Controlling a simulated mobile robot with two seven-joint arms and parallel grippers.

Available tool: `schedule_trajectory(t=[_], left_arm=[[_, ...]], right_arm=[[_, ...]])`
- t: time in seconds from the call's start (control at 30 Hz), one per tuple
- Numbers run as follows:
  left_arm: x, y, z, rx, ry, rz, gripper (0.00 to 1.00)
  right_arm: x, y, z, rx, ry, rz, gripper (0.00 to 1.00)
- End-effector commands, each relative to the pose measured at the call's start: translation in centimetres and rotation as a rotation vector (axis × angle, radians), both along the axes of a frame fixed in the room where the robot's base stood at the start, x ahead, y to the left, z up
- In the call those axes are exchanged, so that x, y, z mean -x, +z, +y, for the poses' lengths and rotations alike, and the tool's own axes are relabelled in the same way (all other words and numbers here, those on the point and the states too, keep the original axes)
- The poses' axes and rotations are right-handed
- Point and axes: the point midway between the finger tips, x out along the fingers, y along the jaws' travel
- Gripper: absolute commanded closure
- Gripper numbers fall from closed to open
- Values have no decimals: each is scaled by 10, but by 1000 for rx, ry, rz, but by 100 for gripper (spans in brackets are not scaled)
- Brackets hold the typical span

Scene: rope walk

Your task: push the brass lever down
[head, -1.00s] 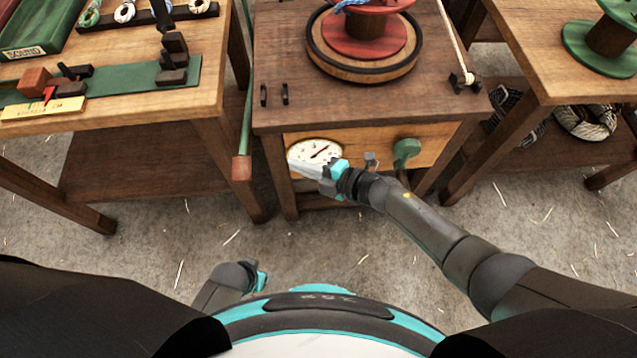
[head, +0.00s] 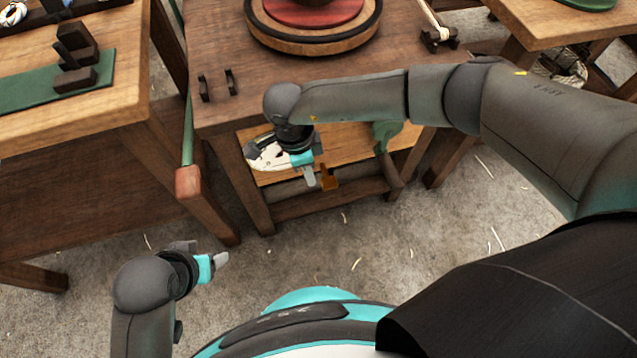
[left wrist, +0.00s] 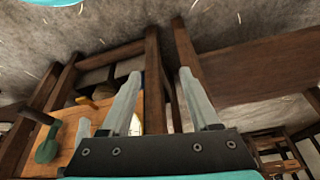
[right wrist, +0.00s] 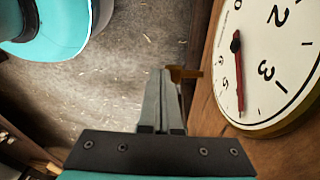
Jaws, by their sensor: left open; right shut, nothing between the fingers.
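The brass lever (head: 329,178) shows as a small orange-brown piece at the lower front of the wooden panel in the head view. It also shows in the right wrist view (right wrist: 186,73), just right of the fingertips, and small in the left wrist view (left wrist: 87,102). My right gripper (head: 310,178) is shut and empty, pointing down close beside the lever; I cannot tell whether they touch. My left gripper (head: 220,259) is open and empty, low over the floor; its spread fingers show in the left wrist view (left wrist: 160,76).
A white dial (right wrist: 265,60) with a red needle is on the panel, partly hidden by my right gripper in the head view. A green handle (head: 386,135) stands right of it. A green rod with a red-brown end (head: 188,182) hangs left. Bare floor lies in front.

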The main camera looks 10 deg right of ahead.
Motion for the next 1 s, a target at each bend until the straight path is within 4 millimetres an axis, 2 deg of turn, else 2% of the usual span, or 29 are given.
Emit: schedule_trajectory(t=[0.1, 0.2, 0.6, 0.77, 0.9, 1.0], left_arm=[[1, 4, 0, 0, 0, -8, 38], [1, 7, 1, 0, 1, -11, 38], [0, 9, 0, 2, 0, -17, 38], [-2, 16, -3, 12, -6, -56, 38], [-5, 30, -8, 30, -15, -116, 38], [-13, 29, -15, 52, -27, -167, 38]], right_arm=[[-12, 0, -18, 83, 57, -47, 100], [-16, 2, -25, 113, 76, -63, 100], [-16, 1, -26, 115, 78, -64, 100], [-16, -9, -28, 115, 77, -63, 100], [-16, -24, -31, 115, 77, -63, 100], [-16, -26, -32, 114, 78, -63, 100]])
